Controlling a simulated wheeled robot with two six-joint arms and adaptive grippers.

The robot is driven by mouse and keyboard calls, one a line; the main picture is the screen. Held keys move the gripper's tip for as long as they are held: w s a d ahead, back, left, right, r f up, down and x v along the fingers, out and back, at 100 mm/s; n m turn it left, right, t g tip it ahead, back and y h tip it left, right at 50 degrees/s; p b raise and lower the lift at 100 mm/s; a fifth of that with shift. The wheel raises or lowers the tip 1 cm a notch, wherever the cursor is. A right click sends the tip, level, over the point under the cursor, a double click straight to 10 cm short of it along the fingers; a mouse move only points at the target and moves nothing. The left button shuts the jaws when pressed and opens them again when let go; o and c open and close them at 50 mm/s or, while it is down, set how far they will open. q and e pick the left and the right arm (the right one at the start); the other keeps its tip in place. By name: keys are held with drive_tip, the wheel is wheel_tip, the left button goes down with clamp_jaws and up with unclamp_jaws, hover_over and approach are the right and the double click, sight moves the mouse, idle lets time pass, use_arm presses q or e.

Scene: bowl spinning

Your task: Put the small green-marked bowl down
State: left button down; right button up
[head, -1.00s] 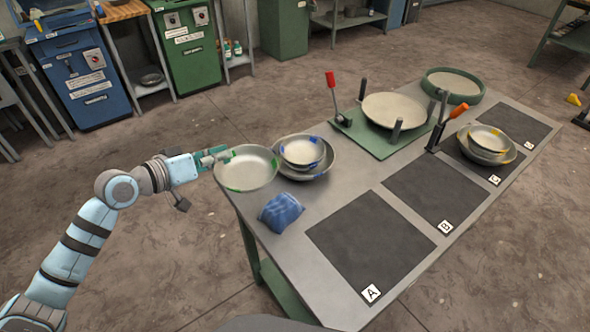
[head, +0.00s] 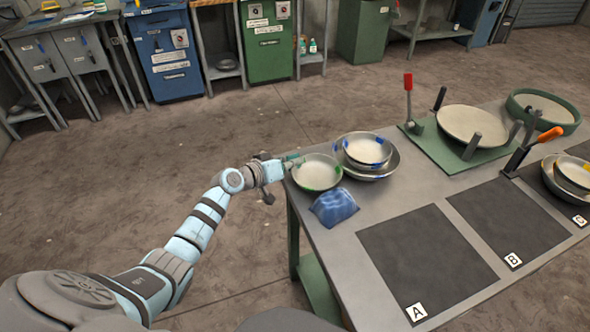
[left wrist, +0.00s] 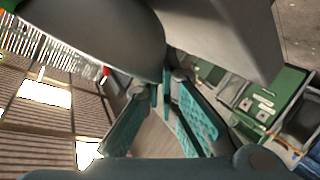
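The green-marked bowl (head: 317,174), pale inside with green patches on its rim, is at the left end of the grey table. It stands close beside the blue-marked bowls and behind the blue cloth. My left gripper (head: 290,163) is at its left rim. In the left wrist view the two teal fingers (left wrist: 165,84) come together at the rim of the bowl, whose dark outer side (left wrist: 95,35) fills the upper left. The fingers look shut on the rim. I cannot tell whether the bowl's base touches the table. My right gripper is out of view.
Blue-marked bowls (head: 368,152) are nested just right of the green-marked bowl. A folded blue cloth (head: 334,207) lies in front. Dark mats A (head: 425,262) and B (head: 510,222) are bare. Yellow-marked bowls (head: 574,174) sit on mat C. A green fixture (head: 450,158) stands behind.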

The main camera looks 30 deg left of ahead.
use_arm(q)
drive_tip(key=shift+f, duration=0.55)
drive_tip(key=shift+r, duration=0.2)
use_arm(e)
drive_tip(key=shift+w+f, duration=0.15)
use_arm(q)
drive_tip(key=shift+f, duration=0.1)
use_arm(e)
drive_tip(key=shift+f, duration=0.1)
use_arm(q)
drive_tip(key=shift+f, duration=0.1)
drive_tip(key=c, duration=1.8)
unclamp_jaws()
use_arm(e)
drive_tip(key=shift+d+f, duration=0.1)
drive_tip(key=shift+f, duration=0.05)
